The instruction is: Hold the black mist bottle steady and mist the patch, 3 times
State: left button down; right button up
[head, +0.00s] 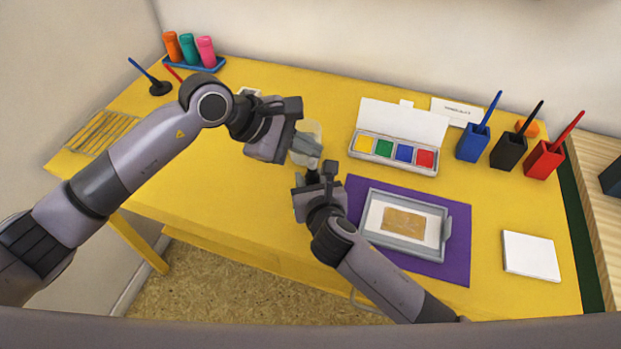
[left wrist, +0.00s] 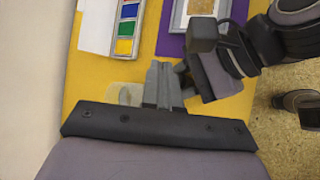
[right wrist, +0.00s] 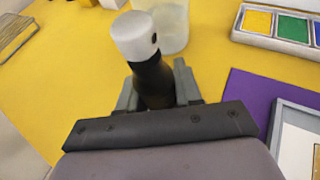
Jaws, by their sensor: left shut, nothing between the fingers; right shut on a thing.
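The black mist bottle (right wrist: 153,82), with a white cap (right wrist: 134,35), stands between the fingers of my right gripper (right wrist: 155,90) in the right wrist view. My right gripper is shut on its body. In the head view my left gripper (head: 310,150) is shut and empty, its fingertips close above the right gripper, and the bottle is mostly hidden there. I cannot tell whether the left fingers touch the cap. The tan patch (head: 403,221) lies on a white sheet in a grey tray (head: 372,238), right of both grippers.
The tray rests on a purple mat (head: 450,272). A translucent cup (right wrist: 174,22) stands just behind the bottle. An open paint-coloured inkpad box (head: 395,152) is at the back. Blue, black and red holders (head: 508,152) stand at the right, with a white block (head: 530,256) in front. The table's left middle is clear.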

pick_arm(q)
jog(key=shift+r, duration=2.9)
pick_arm(e)
jog(key=o, duration=1.1)
jog(key=v, duration=1.2)
jog(key=shift+f, duration=0.1)
